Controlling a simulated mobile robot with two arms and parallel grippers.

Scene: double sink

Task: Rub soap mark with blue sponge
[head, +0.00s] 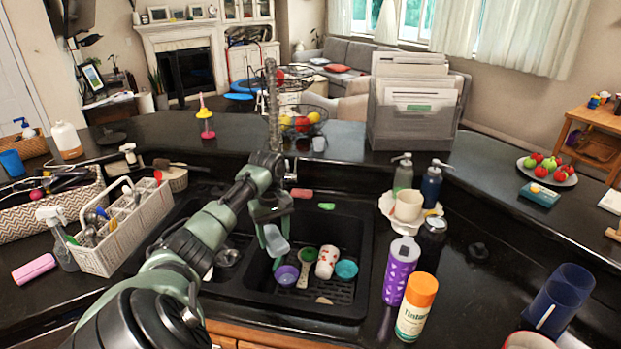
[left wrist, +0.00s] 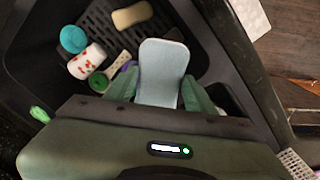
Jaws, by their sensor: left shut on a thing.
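My left gripper (head: 266,218) reaches over the right basin of the black double sink and is shut on the blue sponge (head: 276,241). The sponge is pale blue and hangs down from the fingers above the basin. In the left wrist view the sponge (left wrist: 163,68) sticks out from between the two green fingers of the gripper (left wrist: 160,95). A beige patch (head: 323,300) lies on the basin's slotted floor near the front; it also shows in the left wrist view (left wrist: 132,15). I cannot tell if it is the soap mark. The sponge is apart from it.
The basin holds a purple bowl (head: 286,274), a green-ended spoon-like utensil (head: 305,276), a white cup with red marks (head: 327,263) and a teal bowl (head: 346,269). A green piece (head: 326,206) and a red piece (head: 301,193) lie at the sink's back edge. Bottles stand right.

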